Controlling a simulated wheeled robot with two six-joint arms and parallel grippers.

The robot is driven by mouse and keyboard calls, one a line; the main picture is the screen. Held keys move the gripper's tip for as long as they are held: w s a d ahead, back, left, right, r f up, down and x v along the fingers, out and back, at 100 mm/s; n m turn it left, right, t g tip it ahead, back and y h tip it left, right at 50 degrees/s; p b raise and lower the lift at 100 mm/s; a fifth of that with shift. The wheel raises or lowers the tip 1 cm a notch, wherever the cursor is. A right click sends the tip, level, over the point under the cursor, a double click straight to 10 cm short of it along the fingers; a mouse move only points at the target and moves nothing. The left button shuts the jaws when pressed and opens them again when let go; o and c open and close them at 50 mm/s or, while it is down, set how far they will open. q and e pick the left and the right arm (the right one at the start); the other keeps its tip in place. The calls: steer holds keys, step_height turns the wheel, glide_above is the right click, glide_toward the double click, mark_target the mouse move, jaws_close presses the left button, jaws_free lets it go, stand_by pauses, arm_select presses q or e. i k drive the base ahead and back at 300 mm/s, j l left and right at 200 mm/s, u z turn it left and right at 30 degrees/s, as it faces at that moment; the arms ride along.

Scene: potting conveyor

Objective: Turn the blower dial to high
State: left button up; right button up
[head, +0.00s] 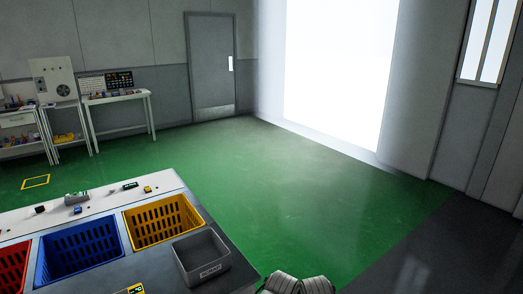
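I cannot pick out a blower dial for certain. A pale grey box (53,78) stands at the far left against the wall, with a round dark disc (63,90) low on its front. It is too small to tell whether the disc is a dial or a fan opening, and no setting can be read. Neither gripper can be made out. A pale ridged shape at the bottom edge is cut off, and I cannot tell what it is.
A near bench (208,226) holds red (12,268), blue (80,250) and yellow (163,220) crates and a grey scrap bin (202,258). A white table (118,97) stands beside the box. Green floor (290,195) lies clear towards the door (211,65) and bright opening.

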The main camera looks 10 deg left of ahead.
mark_target(40, 209)
steer(key=i+l+z, duration=0.85)
steer(key=i+z, duration=0.2)
steer(key=i+u, duration=0.3)
steer(key=i, duration=0.35)
steer(key=i+l+u, duration=0.3)
steer(key=i, duration=0.3)
steer(key=i+j+u, duration=0.2)
steer(key=u, duration=0.2)
steer(key=i+u, duration=0.8)
steer(key=i+l+u, duration=0.15)
steer(key=i+u, duration=0.6)
steer(key=i, duration=1.25)
steer(key=i+u, duration=0.1)
steer(key=i, duration=0.8)
steer(key=i+l, duration=0.2)
steer(key=i, duration=0.7)
steer(key=i+j+u, duration=0.2)
steer(key=i+u, duration=0.6)
steer(key=i, duration=0.15)
steer(key=i+u, duration=0.45)
steer(key=i+l+u, duration=0.4)
steer(key=i+j+u, duration=0.25)
steer(key=i+u, duration=1)
steer(key=i, duration=0.15)
steer(key=i+j+u, duration=0.6)
steer(key=i+l, duration=0.05)
steer(key=i, duration=0.05)
